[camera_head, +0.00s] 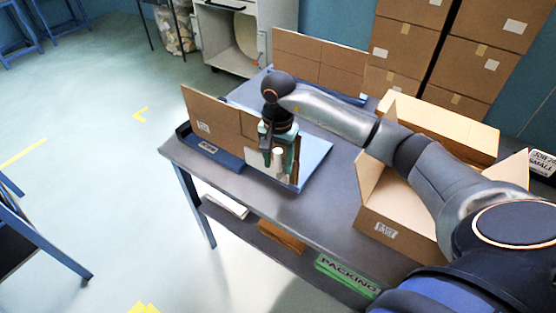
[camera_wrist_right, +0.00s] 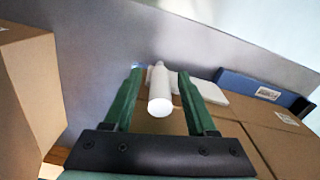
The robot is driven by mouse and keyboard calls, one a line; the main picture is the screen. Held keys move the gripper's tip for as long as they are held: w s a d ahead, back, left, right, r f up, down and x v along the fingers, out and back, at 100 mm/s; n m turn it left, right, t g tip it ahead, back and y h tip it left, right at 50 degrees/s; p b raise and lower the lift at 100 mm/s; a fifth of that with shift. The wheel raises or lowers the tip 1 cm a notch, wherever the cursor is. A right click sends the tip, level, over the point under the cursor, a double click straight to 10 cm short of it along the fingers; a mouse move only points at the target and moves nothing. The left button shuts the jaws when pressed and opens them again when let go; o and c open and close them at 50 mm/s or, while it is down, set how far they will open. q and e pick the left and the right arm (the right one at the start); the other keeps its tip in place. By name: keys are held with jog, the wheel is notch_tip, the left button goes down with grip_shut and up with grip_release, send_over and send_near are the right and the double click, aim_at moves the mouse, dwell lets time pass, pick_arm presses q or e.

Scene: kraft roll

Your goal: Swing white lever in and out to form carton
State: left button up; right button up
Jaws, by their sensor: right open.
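The white lever (camera_wrist_right: 160,92) is a pale round-ended rod; in the right wrist view its end shows between the two green fingers of my right gripper (camera_wrist_right: 160,88). The gripper is open, with a gap visible on each side of the rod. In the head view my right gripper (camera_head: 279,150) points down at the front of the blue former (camera_head: 312,158), and the white lever (camera_head: 278,162) shows by its fingers. A flat brown carton panel (camera_head: 222,118) stands upright at the left of the former. My left gripper is not in view.
An open carton (camera_head: 392,215) stands on the grey table (camera_head: 300,213) at the right, under my arm. Another carton panel (camera_head: 318,62) stands at the back. Stacked boxes (camera_head: 410,42) fill the back right. The floor to the left is largely clear.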

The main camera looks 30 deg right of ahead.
jog(key=shift+c, duration=0.4)
grip_shut()
dwell(0.9)
